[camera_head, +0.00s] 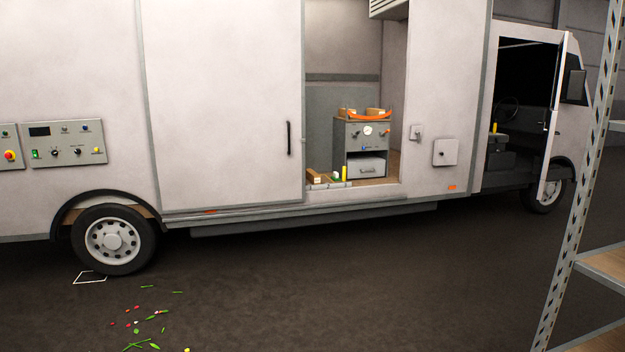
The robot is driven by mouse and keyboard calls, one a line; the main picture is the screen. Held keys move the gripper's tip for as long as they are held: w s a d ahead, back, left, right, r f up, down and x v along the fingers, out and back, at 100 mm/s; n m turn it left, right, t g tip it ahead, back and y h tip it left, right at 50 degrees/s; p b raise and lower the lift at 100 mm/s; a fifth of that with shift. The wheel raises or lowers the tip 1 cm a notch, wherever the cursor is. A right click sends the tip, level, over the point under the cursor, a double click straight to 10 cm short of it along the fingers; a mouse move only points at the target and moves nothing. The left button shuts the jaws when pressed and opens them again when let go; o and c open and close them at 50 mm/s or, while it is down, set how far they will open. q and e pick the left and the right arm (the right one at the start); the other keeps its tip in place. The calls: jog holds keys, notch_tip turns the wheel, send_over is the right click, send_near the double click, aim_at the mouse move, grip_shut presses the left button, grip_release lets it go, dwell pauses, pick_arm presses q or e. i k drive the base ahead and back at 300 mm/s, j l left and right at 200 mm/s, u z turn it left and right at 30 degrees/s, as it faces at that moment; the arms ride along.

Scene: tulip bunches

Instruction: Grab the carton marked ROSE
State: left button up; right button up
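Small brown cartons stand on top of a grey cabinet inside the van's open side doorway, one at the left (347,113) and one at the right (375,112), with an orange curved item (369,117) in front of them. Another small carton (316,176) is on the van floor at the doorway's left edge, beside a green-and-white item and a yellow one. All are far off and too small for me to read any marking, so I cannot tell which is marked ROSE. Neither of my grippers is in view.
The white van (230,110) spans the view, with a sill (310,213) below the doorway. Its cab door (553,120) stands open. A metal shelf rack (575,190) is close at the right. Scattered green and red bits (137,323) lie on the floor; the middle floor is clear.

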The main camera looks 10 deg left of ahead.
aim_at(314, 177)
jog(key=i+u, duration=0.15)
jog(key=i, duration=0.65)
jog(key=i+u, duration=0.1)
jog(key=i, duration=4.65)
